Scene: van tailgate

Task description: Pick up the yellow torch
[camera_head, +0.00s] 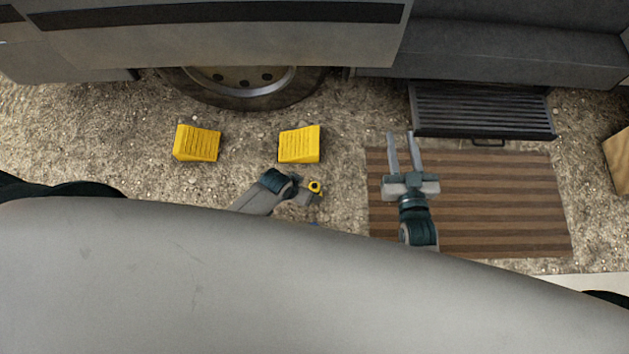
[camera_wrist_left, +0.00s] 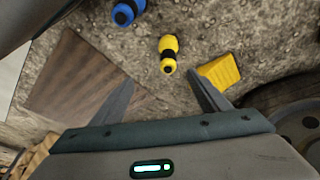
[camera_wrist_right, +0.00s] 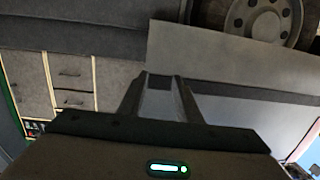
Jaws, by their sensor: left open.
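The yellow torch (camera_wrist_left: 168,50) has a black end and lies on the gravel in the left wrist view, beyond the fingertips and between their lines. In the head view, only a small yellow and dark part of the torch (camera_head: 315,187) shows beside my left gripper (camera_head: 300,191). In the left wrist view, my left gripper (camera_wrist_left: 163,92) is open, with nothing between its fingers. My right gripper (camera_head: 402,136) has its fingers apart and empty, above the brown striped mat. In the right wrist view, the right gripper (camera_wrist_right: 163,80) points toward the van.
A blue and black object (camera_wrist_left: 126,12) lies near the torch. Two yellow wheel chocks (camera_head: 198,144) (camera_head: 299,145) sit before the wheel (camera_head: 245,85). A black step (camera_head: 483,110) stands behind the striped mat (camera_head: 505,200). A wooden box (camera_head: 618,160) is at the right edge.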

